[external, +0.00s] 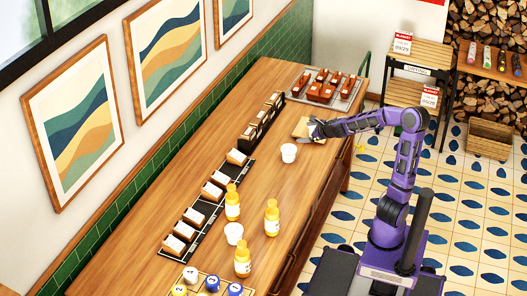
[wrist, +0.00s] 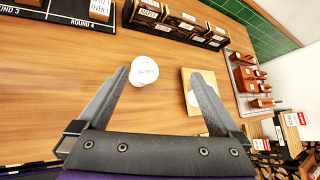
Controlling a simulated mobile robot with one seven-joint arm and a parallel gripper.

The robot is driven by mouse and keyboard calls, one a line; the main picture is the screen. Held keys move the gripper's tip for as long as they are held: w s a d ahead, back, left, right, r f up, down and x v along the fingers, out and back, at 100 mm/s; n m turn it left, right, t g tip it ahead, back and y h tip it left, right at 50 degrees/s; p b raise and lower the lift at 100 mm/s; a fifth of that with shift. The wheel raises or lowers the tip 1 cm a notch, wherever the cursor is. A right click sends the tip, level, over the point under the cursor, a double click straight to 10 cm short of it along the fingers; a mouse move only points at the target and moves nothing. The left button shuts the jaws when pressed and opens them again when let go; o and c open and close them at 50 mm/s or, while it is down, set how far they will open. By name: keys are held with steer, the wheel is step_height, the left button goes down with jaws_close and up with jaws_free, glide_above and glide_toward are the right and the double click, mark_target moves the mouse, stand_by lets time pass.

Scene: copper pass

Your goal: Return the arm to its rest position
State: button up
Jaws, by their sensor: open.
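My purple arm (external: 408,150) reaches left over the long wooden counter from its base on the tiled floor. My gripper (external: 312,129) is over the counter beside a small wooden board; in the wrist view my gripper (wrist: 164,78) has its two grey fingers spread wide apart. A white cup (wrist: 144,72) with a printed label shows between the fingers, apart from them; it also stands on the counter in the external view (external: 289,153). The wooden board (wrist: 186,110) carries a round white thing and is partly hidden by the right finger.
A tray of brown items (external: 327,86) sits at the counter's far end. Labelled boxes (external: 262,118) and a black strip (external: 207,207) line the wall side. Yellow bottles (external: 271,218) and another white cup (external: 234,233) stand nearer. Shelves (external: 417,90) stand beyond the arm; tiled floor lies right.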

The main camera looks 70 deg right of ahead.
steer(key=s+a+n+g+y, duration=0.1)
steer(key=s+a+n, duration=0.6)
steer(key=a+n, duration=0.3)
steer(key=s+a+r+n+g+y, duration=0.1)
steer(key=s+a+n, duration=0.6)
steer(key=n, duration=0.7)
steer(key=s+a+r+n+g+y, duration=0.1)
steer(key=s+a+n+g+y, duration=0.1)
steer(key=s+a+n, duration=0.5)
steer(key=a+n+y, duration=0.1)
steer(key=a+n, duration=0.3)
steer(key=a, duration=0.1)
steer(key=shift+s+a+r+n, duration=0.2)
steer(key=shift+s+a+n, duration=0.1)
steer(key=shift+s+n, duration=0.1)
steer(key=shift+w+r, duration=0.1)
steer(key=shift+w, duration=0.05)
